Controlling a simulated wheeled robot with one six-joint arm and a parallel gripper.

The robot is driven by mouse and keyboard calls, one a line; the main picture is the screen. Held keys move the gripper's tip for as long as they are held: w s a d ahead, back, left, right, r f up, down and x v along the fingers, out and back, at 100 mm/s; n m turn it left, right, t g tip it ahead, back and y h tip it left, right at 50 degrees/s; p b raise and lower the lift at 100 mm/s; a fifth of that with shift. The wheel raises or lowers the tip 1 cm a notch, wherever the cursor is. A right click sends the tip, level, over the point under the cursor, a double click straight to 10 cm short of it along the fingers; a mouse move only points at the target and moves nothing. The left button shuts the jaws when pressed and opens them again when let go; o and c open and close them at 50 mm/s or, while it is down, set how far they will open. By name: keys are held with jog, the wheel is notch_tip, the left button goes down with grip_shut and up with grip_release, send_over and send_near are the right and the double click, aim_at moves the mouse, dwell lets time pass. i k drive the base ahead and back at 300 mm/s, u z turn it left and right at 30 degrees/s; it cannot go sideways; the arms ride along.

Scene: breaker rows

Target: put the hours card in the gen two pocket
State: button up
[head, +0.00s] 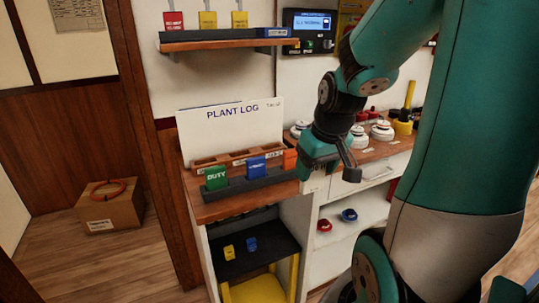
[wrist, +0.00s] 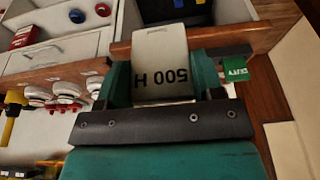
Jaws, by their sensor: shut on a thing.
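The hours card, a pale card marked "500 H" (wrist: 162,58), is between the two teal fingers of my gripper (wrist: 163,85) in the wrist view, shut on it. In the head view my gripper (head: 318,168) is at the right end of the card rack; I cannot make out the card there. The wooden pocket row (head: 236,158) stands under the "PLANT LOG" board (head: 231,122). Its small labels are too blurred to tell which pocket is gen two.
A dark rack (head: 247,184) in front of the pockets holds a green "DUTY" card (head: 216,177) and a blue card (head: 256,166). An orange piece (head: 290,159) is by my gripper. Red and white round devices (head: 381,130) stand on the counter at right.

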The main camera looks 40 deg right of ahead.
aim_at(271, 153)
jog(key=i, duration=1)
